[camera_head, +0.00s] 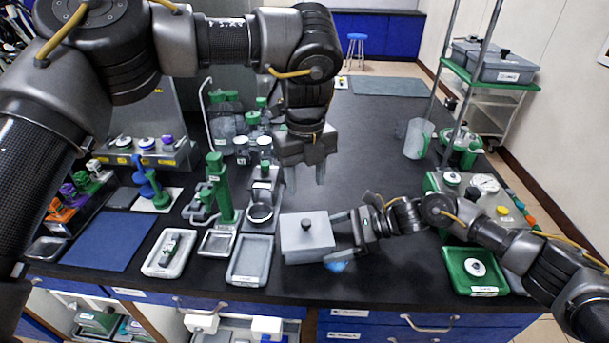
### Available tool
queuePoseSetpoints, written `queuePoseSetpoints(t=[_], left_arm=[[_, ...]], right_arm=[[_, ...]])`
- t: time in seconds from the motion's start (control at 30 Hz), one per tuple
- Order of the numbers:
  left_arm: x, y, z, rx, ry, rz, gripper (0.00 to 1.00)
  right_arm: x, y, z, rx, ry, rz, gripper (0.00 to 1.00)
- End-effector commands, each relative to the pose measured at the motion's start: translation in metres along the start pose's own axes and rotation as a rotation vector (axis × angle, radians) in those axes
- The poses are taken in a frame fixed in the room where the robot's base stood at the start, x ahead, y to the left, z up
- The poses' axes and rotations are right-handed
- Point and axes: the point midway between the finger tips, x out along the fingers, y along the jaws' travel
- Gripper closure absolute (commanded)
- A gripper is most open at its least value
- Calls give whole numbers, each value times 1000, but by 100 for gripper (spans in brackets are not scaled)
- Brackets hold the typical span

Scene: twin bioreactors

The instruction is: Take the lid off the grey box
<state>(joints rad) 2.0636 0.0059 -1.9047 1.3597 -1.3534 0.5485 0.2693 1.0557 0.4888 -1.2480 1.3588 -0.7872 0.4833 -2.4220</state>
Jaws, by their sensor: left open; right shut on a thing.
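The grey box (304,254) stands on the black bench near the front, in the middle of the head view. My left gripper (306,180) is open and empty, fingers pointing down, above and behind the box. Exactly where the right fingers touch the box is hard to see.
A grey tray (233,278) lies left of the box. A blue object (338,266) shows partly under my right gripper. A green tray (455,279) with a white lid lies to the right. Bottles and a green stand (218,190) are behind left. The bench behind the box is clear.

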Motion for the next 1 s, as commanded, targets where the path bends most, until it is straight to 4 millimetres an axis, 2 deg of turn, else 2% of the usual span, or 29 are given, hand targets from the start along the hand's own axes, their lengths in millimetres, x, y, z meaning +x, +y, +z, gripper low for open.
queuePoseSetpoints(t=[0.17, 0.4, 0.6, 0.8, 1.0], left_arm=[[21, 1, 0, 3, 3, 3, 52], [66, 1, -1, 3, 3, 3, 52], [98, 1, 0, 3, 1, 2, 52], [114, 0, 0, 3, 1, 1, 52], [118, 0, 0, 3, 0, 0, 52]], right_arm=[[0, 0, 1, -1, -1, 0, 50], [0, 0, 1, -1, -2, 0, 50], [0, 0, 1, -1, -1, 0, 50], [0, 0, 1, -1, -1, 0, 50], [0, 0, 1, -1, -1, 0, 50]])
